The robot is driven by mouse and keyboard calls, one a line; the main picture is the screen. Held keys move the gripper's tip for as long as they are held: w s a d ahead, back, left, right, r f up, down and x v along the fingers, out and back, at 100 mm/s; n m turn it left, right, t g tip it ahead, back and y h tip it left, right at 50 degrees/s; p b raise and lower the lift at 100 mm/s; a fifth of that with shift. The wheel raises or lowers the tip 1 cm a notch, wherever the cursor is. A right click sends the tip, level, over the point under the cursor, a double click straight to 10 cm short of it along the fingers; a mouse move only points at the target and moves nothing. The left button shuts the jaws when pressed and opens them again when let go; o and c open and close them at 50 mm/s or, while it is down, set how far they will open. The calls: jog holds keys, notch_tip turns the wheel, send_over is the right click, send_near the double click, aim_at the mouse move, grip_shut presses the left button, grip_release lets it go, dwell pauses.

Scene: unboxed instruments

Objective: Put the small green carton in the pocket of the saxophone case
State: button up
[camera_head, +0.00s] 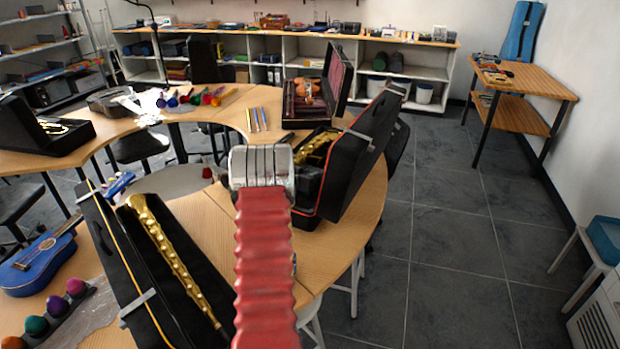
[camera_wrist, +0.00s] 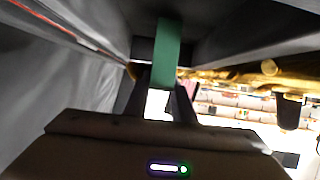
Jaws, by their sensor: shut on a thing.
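The small green carton (camera_wrist: 166,52) is upright in the wrist view, between the fingers of my gripper (camera_wrist: 163,92), which is shut on it. Dark case walls (camera_wrist: 215,35) lie close on both sides of it. I cannot tell whether it touches them. A brass saxophone (camera_wrist: 265,74) lies to the right. In the head view, the open black saxophone case (camera_head: 362,160) stands on the table just right of my red arm, with the gold saxophone (camera_head: 320,147) inside. My arm hides my gripper and the carton there. The pocket cannot be made out clearly.
A long open case (camera_head: 110,255) with a straight gold instrument (camera_head: 165,245) lies at the left front. A violin case (camera_head: 335,75) stands behind the saxophone case. A blue guitar (camera_head: 38,262) lies far left.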

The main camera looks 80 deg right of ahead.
jog(key=shift+f, duration=0.45)
jog(key=o, duration=1.1)
jog(key=shift+f, duration=0.1)
jog(key=shift+c, duration=0.2)
jog(key=shift+w+a+r, duration=0.2)
jog(key=shift+a+r, duration=0.2)
jog(key=shift+a, duration=0.15)
jog(key=v, duration=1)
jog(key=shift+a, duration=0.35)
jog(key=shift+w, duration=0.15)
